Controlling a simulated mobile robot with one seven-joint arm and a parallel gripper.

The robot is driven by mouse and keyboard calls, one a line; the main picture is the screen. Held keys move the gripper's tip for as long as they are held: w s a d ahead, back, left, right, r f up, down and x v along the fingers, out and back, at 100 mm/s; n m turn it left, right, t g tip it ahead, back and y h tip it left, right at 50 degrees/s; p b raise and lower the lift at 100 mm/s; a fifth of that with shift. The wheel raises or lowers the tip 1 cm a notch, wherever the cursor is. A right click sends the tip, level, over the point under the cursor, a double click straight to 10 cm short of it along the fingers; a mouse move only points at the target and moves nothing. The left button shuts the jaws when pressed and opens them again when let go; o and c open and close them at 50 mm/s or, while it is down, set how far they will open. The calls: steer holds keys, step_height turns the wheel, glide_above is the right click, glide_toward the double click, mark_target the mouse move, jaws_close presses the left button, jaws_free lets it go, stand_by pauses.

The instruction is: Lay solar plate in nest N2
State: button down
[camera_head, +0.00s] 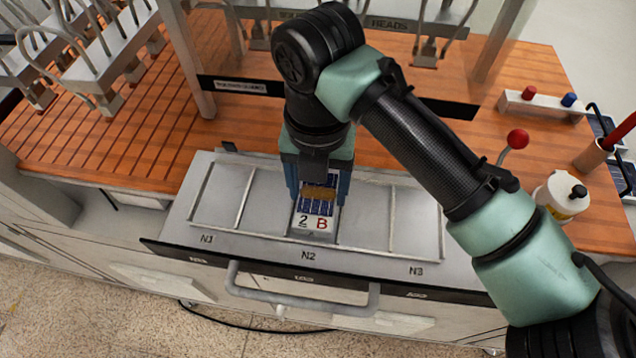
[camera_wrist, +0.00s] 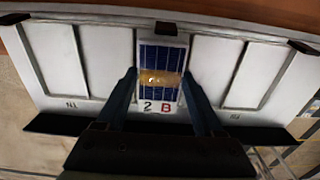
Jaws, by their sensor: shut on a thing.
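The solar plate (camera_head: 315,208) is a small blue-celled panel with a tan band and a white end marked "2 B". It also shows in the wrist view (camera_wrist: 160,68), between the two fingers. My gripper (camera_head: 319,196) is shut on the plate by its sides, over nest N2 (camera_head: 309,238), the middle section of the grey tray. The plate lines up lengthwise with the nest. I cannot tell whether it touches the nest floor. In the wrist view my gripper (camera_wrist: 160,92) has a finger on each side of the plate.
Nest N1 (camera_head: 217,200) on the left and nest N3 (camera_head: 415,225) on the right look empty. A grey handle (camera_head: 300,295) runs along the front. A red-knobbed lever (camera_head: 516,140) and a white bottle (camera_head: 560,195) stand to the right. A black labelled bar (camera_head: 240,86) crosses behind.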

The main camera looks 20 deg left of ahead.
mark_target(318, 195)
steer(key=shift+f, duration=0.4)
steer(key=shift+f, duration=0.3)
steer(key=shift+s+f+b, duration=0.25)
steer(key=shift+f+b, duration=0.15)
steer(key=shift+b, duration=0.1)
jaws_free()
steer(key=r, duration=1.3)
steer(key=shift+w+r, duration=0.2)
steer(key=shift+r, duration=0.05)
steer(key=shift+f, duration=0.1)
